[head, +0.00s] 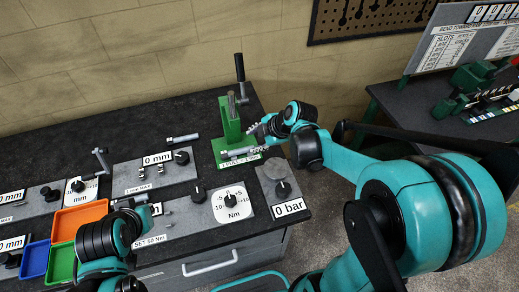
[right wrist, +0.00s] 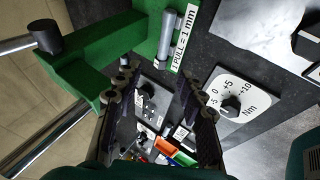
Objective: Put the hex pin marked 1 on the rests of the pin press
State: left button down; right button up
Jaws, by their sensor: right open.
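The green pin press (head: 230,122) stands at the back of the bench, with an upright post and black-handled lever; it also shows in the right wrist view (right wrist: 105,45). A silver cylindrical pin (head: 240,153) lies along the front of its base, beside the "1 PULL = 1 mm" label; it also shows in the right wrist view (right wrist: 167,38). I cannot read a mark on it. My right gripper (head: 254,134) is open at the press, its fingers (right wrist: 154,100) apart with nothing gripped. My left gripper (head: 134,216) is over the front-left bench; its fingers are unclear.
Another silver rod (head: 183,138) lies on the bench left of the press. Gauge panels with knobs, including an Nm dial (head: 231,201) and a 0 bar panel (head: 287,190), fill the front. Orange (head: 78,219), blue and green trays stand front left. A second table is at right.

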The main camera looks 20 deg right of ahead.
jog(key=s+d+r+m+h, duration=0.1)
jog(key=s+r+m+h, duration=0.1)
jog(key=s+m, duration=0.6)
jog(key=s+r+m+t+h, duration=0.1)
jog(key=s+r+m+h, duration=0.1)
jog(key=s+m, duration=0.7)
jog(key=shift+d+r+m, duration=0.35)
jog(key=shift+r+m, duration=0.05)
jog(key=shift+m, duration=0.2)
jog(key=shift+s+f, duration=0.1)
notch_tip(320, 180, down, 8)
jog(key=b, duration=0.8)
jog(key=shift+f+b, duration=0.15)
jog(key=shift+b, duration=0.15)
